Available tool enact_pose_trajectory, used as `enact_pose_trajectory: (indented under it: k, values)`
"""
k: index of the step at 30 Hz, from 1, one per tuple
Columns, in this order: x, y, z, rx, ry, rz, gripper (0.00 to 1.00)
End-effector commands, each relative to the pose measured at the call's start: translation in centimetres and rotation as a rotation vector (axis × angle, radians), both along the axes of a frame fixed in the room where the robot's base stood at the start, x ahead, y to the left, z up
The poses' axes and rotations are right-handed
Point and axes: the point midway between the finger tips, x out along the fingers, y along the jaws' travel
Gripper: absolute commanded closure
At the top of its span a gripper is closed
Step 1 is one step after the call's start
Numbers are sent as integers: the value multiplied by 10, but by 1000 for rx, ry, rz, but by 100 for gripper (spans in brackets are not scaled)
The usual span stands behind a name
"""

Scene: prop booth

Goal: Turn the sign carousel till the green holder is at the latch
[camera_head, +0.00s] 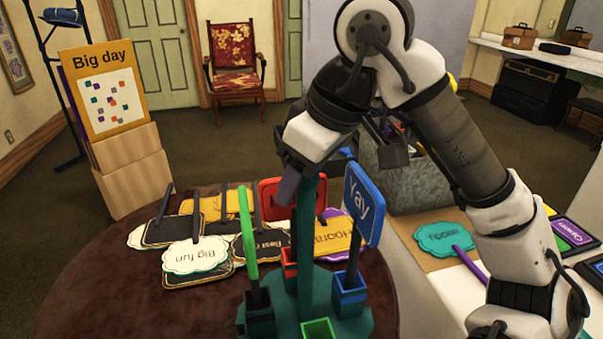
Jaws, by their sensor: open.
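The sign carousel (303,255) has a teal base and a tall teal centre post, and stands at the front right of a round dark table. Its green holder (318,328) is at the near side, cut by the lower picture edge. The blue holder (350,290) is at the right and carries a blue "Yay" sign (364,205). The red holder (289,263) is at the back left. A dark holder (258,302) at the left holds an upright green stick (249,238). My gripper (290,187) is open beside the post's top; contact cannot be told. I cannot make out the latch.
Several flat signs (197,252) lie on the round table (110,290) left of the carousel. A red sign (290,190) stands behind the post. A grey bin (405,185) is behind my arm. More signs lie on the white counter (420,290) at right.

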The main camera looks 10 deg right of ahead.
Motion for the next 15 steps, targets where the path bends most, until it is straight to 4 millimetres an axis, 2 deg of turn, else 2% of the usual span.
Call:
enact_pose_trajectory:
  k: [5,8,15]
  values:
    - [-2,-2,6,-1,2,-1,49]
    - [-4,-5,16,-2,-1,-4,49]
    - [-14,-16,57,0,1,-2,49]
